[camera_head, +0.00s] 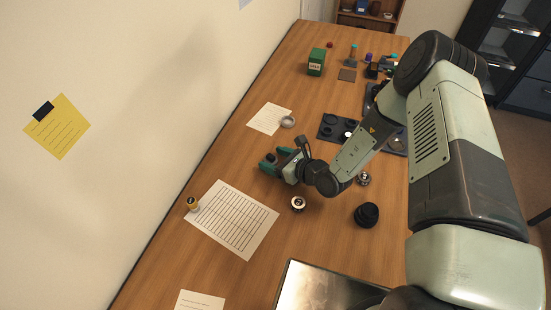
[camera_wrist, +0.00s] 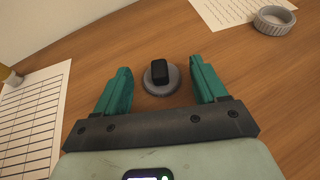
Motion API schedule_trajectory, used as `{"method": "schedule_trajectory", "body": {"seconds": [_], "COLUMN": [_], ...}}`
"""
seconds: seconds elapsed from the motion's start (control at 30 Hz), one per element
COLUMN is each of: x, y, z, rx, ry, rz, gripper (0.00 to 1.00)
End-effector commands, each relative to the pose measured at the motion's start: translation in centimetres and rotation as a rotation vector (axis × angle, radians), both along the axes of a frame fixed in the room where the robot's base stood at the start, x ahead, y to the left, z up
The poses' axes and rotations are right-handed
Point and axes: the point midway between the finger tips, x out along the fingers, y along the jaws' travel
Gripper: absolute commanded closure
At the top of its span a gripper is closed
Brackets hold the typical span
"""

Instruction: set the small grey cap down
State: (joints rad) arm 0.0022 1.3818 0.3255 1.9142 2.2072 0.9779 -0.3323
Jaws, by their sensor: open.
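The small grey cap (camera_wrist: 160,91) is a round grey disc with a black block on top. It appears to rest on the wooden table between my fingertips in the wrist view. My gripper (camera_wrist: 160,86) is open, with a teal finger on each side of the cap and a visible gap on both sides. In the head view my gripper (camera_head: 268,164) is low over the table, left of its middle. The cap cannot be made out clearly there.
A grey ring (camera_head: 287,122) sits by a paper sheet (camera_head: 267,117). A lined sheet (camera_head: 245,215) with a small yellow-topped item (camera_head: 192,203) lies nearer. A round metal part (camera_head: 298,203), a black cylinder (camera_head: 366,214) and a dark tray (camera_head: 334,128) are nearby. Bare table surrounds the cap.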

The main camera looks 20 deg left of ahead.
Motion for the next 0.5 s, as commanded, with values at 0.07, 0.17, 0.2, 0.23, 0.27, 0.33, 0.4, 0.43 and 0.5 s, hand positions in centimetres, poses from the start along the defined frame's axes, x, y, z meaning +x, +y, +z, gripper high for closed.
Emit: {"method": "schedule_trajectory", "body": {"seconds": [0.07, 0.17, 0.2, 0.23, 0.27, 0.33, 0.4, 0.43, 0.5], "x": [0.0, 0.0, 0.0, -0.1, -0.3, -0.7, -1.2, -1.4, -2.0], "y": [0.0, 0.0, -0.2, -0.5, -0.8, -1.8, -3.0, -3.6, -5.0], "z": [0.0, 0.3, 0.4, 0.5, 0.7, 1.1, 1.7, 1.9, 2.5], "rx": [0.0, 0.0, 0.0, 0.0, -0.001, 0.0, -0.001, -0.001, -0.002], "ry": [0.0, -0.001, 0.0, 0.0, 0.0, 0.001, 0.001, -0.001, 0.001], "rz": [0.0, 0.0, -0.001, -0.001, -0.001, -0.003, -0.002, -0.003, -0.003], "gripper": [0.29, 0.29, 0.29, 0.29, 0.29, 0.29, 0.29, 0.29, 0.29]}}
